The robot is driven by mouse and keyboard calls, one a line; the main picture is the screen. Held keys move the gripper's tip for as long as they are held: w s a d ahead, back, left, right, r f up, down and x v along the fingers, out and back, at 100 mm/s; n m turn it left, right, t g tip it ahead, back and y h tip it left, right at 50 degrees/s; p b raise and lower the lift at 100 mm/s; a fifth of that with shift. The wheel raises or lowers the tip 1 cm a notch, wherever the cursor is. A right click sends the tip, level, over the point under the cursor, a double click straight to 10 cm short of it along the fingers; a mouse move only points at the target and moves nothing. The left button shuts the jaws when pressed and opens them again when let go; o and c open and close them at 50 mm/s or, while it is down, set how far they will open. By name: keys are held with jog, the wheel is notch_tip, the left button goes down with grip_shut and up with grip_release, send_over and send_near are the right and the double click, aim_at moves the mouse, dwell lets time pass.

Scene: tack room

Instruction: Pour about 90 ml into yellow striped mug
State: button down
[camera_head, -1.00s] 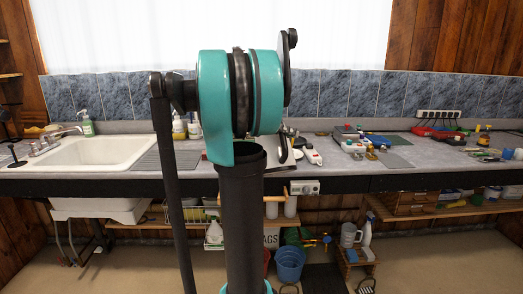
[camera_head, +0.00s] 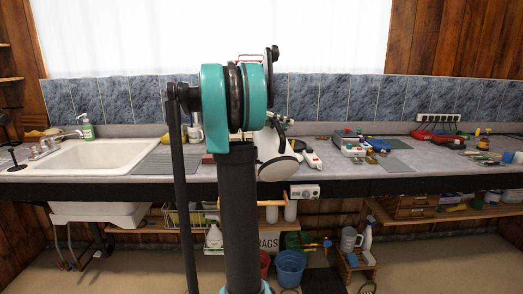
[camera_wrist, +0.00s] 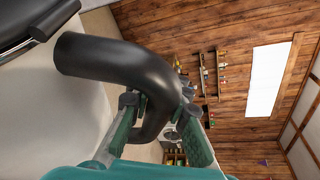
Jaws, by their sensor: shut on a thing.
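In the wrist view my gripper (camera_wrist: 160,118) is shut around the thick black curved handle of a pale kettle-like vessel (camera_wrist: 65,115). Its body fills the left of that view, with a black rim or lid at the top left. In the head view a pale body with a round, dark-edged face (camera_head: 278,167) shows just right of my arm, apparently the same vessel, tilted. My arm hides part of it, and my gripper cannot be made out there. I cannot make out a yellow striped mug or the vessel's spout in either view.
A long grey counter (camera_head: 420,158) runs along the tiled wall. A white sink (camera_head: 95,155) is at left, with a ribbed drain mat beside it. Small tools, boxes and a power strip (camera_head: 438,118) crowd the right. Buckets (camera_head: 290,268) and shelves stand below the counter.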

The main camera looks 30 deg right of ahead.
jog(key=shift+w+d+r+n+g+p, duration=0.2)
jog(key=shift+w+r+n, duration=0.1)
jog(key=shift+w+r, duration=0.2)
jog(key=shift+w+d+r+n+g+p, duration=0.1)
jog(key=shift+w+r+n+p, duration=0.05)
jog(key=shift+w+r+n, duration=0.3)
jog(key=shift+w+d+r, duration=0.1)
jog(key=shift+w+r, duration=0.1)
jog(key=shift+r, duration=0.1)
jog(key=shift+w+d+r+n+h+p, duration=0.15)
jog(key=shift+w+r+n+h+p, duration=0.15)
jog(key=shift+w+r+p, duration=0.25)
jog(key=shift+w+r, duration=0.1)
jog(key=shift+w, duration=0.05)
jog(key=shift+g+p, duration=0.3)
jog(key=shift+p, duration=0.05)
jog(key=shift+w+d+r+n+p, duration=0.1)
jog(key=shift+n+p, duration=0.15)
jog(key=shift+p, duration=0.55)
jog(key=shift+w+d+r+p, duration=0.15)
jog(key=shift+w+p, duration=0.2)
jog(key=shift+p, duration=0.5)
jog(key=shift+w+d+r+p, duration=0.15)
jog(key=shift+w+p, duration=0.2)
jog(key=shift+p, duration=0.45)
jog(key=shift+a, duration=0.1)
